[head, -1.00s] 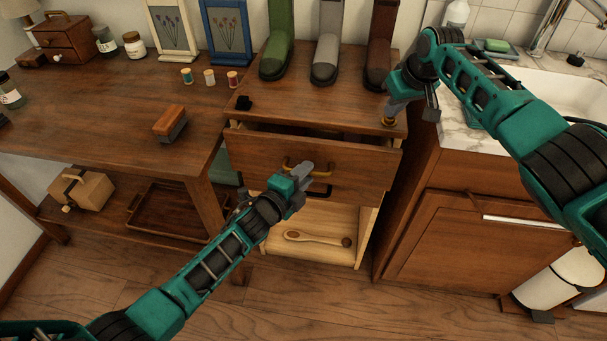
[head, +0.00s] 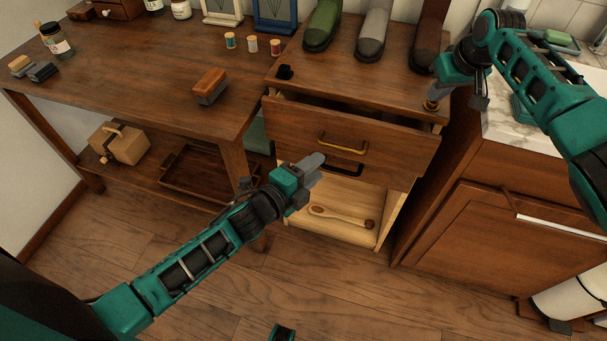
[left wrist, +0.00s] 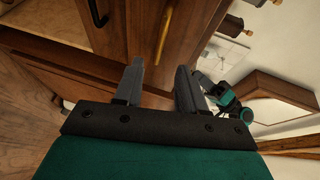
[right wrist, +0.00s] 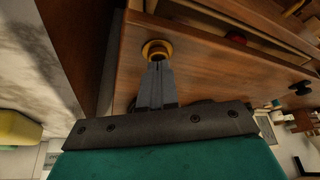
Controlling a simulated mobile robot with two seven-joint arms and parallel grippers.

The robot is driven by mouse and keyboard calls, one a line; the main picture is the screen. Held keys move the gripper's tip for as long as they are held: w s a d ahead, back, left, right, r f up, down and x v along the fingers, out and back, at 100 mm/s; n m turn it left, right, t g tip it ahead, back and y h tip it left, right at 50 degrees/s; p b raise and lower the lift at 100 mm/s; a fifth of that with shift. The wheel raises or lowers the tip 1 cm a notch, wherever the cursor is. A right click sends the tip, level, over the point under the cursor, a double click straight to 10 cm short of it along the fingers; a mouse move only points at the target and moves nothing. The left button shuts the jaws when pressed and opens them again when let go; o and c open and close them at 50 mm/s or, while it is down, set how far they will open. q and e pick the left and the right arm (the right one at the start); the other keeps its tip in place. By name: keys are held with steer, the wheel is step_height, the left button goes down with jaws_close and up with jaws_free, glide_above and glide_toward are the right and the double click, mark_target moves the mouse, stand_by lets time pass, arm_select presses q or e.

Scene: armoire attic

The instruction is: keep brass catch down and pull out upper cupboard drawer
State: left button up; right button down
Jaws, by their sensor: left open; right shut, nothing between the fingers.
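The upper cupboard drawer (head: 380,146) stands partly open, with a dark gap behind its front. Its brass handle (head: 343,143) is a horizontal bar, also seen in the left wrist view (left wrist: 163,35). My left gripper (head: 316,164) is open and empty in front of the drawer, apart from the handle, to its lower left. The brass catch (right wrist: 157,48) sits near the cupboard top's front right corner. My right gripper (right wrist: 157,66) is shut and empty, with its fingertips at the catch, seemingly pressing on it. The catch is partly hidden in the head view.
A dark handle (head: 345,169) shows below the brass one. A wooden spoon (head: 341,215) lies in the open compartment underneath. A workbench (head: 140,90) stands left, a sink cabinet right. Floor in front is largely clear.

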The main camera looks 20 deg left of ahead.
arm_select(q)
steer(key=shift+v, duration=1.5)
steer(key=shift+r, duration=0.1)
step_height(320, 180, up, 7)
steer(key=p, duration=0.7)
arm_select(e)
step_height(320, 180, up, 7)
